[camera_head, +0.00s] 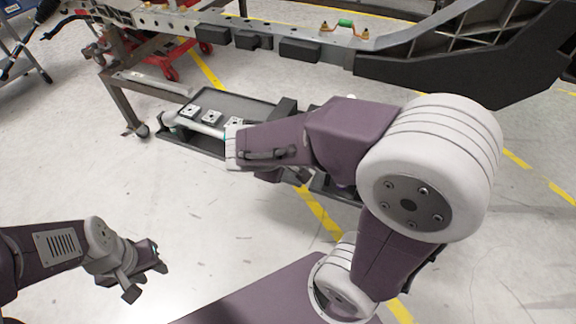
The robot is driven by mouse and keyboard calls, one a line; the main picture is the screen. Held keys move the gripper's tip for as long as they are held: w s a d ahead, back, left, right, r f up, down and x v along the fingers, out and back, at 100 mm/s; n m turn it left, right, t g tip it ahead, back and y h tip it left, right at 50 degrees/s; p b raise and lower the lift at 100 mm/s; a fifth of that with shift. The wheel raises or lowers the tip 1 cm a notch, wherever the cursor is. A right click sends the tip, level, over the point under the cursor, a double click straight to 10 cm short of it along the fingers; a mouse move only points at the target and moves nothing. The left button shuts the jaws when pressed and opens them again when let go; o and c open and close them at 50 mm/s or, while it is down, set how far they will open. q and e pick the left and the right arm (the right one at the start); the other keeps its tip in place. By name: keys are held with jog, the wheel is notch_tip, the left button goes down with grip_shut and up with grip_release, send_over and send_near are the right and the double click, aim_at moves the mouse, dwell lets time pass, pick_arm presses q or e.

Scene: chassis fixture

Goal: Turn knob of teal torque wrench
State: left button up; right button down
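A silver, rod-like tool (192,125) lies along the front of a dark tray on the low stand. A small teal patch (226,133) shows at its right end, against my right wrist; I cannot tell whether it belongs to the torque wrench. No knob can be made out. My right arm reaches left across the stand and covers much of it. Its gripper is hidden behind the arm, so its hold cannot be seen. My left gripper (147,275) is at the lower left, above the floor, with its fingers apart and empty, well away from the tray.
The tray (245,106) holds several small pale blocks with dark centres. A long chassis frame (390,45) runs across the top, with a small green part (346,22) on it. A red wheeled jack (165,65) stands behind. Floor between my arms is clear.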

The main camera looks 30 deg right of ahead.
pick_arm(q)
jog(key=shift+f+b, duration=0.5)
jog(key=shift+f, duration=0.4)
pick_arm(e)
jog(key=shift+h, duration=0.4)
jog(key=c, duration=0.9)
grip_release()
pick_arm(q)
jog(key=shift+r, duration=0.1)
pick_arm(e)
jog(key=shift+o, duration=0.2)
pick_arm(q)
notch_tip(320, 180, up, 5)
jog(key=p, duration=0.5)
jog(key=shift+r, duration=0.1)
pick_arm(e)
jog(key=v, duration=0.9)
jog(key=shift+s, duration=0.25)
